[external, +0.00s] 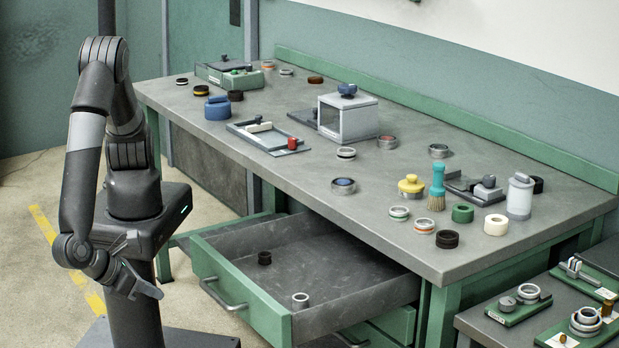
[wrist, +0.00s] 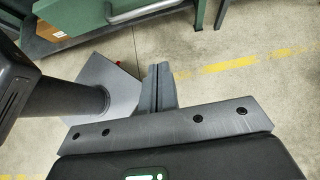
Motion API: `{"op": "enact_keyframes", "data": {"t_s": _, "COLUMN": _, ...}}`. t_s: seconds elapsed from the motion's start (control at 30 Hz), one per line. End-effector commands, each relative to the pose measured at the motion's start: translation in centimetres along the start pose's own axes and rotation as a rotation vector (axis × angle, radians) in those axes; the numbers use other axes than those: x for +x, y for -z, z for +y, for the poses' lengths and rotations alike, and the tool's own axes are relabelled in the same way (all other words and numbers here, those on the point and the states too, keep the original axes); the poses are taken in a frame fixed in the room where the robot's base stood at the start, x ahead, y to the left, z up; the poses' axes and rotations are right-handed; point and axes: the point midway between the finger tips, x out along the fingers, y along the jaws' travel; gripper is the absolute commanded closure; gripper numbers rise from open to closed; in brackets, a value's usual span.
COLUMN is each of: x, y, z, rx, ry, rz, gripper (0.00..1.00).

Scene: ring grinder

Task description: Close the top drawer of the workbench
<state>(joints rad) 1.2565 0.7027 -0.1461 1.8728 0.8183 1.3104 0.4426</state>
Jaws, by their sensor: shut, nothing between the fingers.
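The top drawer (external: 240,292) of the green workbench is pulled well out, toward the front left. Its green front carries a grey bar handle (external: 222,296). A dark ring (external: 264,258) and a pale metal ring (external: 300,300) lie inside it. My gripper (external: 160,293) hangs to the left of the drawer front, apart from it, with clear space between. The wrist view shows its fingers (wrist: 161,86) together and empty above the floor. A green panel with a grey handle (wrist: 145,12) shows at the top of that view; I cannot tell which drawer it belongs to.
The workbench top (external: 300,185) above the drawer holds many rings, a grey box (external: 347,118) and a brush (external: 437,187). Another green drawer front (external: 395,325) sits lower. A side table (external: 475,318) stands at the right.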

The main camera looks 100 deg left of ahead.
Motion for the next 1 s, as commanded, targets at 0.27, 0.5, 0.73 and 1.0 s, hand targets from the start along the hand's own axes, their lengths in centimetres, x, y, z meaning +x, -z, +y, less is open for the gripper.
{"op": "enact_keyframes", "data": {"t_s": 0.27, "x": 4.5, "y": -0.1, "z": 0.1, "rx": -0.001, "ry": -0.005, "rz": -0.003, "gripper": 1.0}}
{"op": "enact_keyframes", "data": {"t_s": 0.5, "x": 9.6, "y": -0.1, "z": 0.1, "rx": -0.002, "ry": -0.005, "rz": -0.002, "gripper": 1.0}}
{"op": "enact_keyframes", "data": {"t_s": 0.73, "x": 11.7, "y": -2.5, "z": 0.0, "rx": -0.005, "ry": -0.003, "rz": 0.0, "gripper": 1.0}}
{"op": "enact_keyframes", "data": {"t_s": 1.0, "x": 12.3, "y": -3.2, "z": 0.0, "rx": -0.004, "ry": -0.001, "rz": 0.001, "gripper": 1.0}}
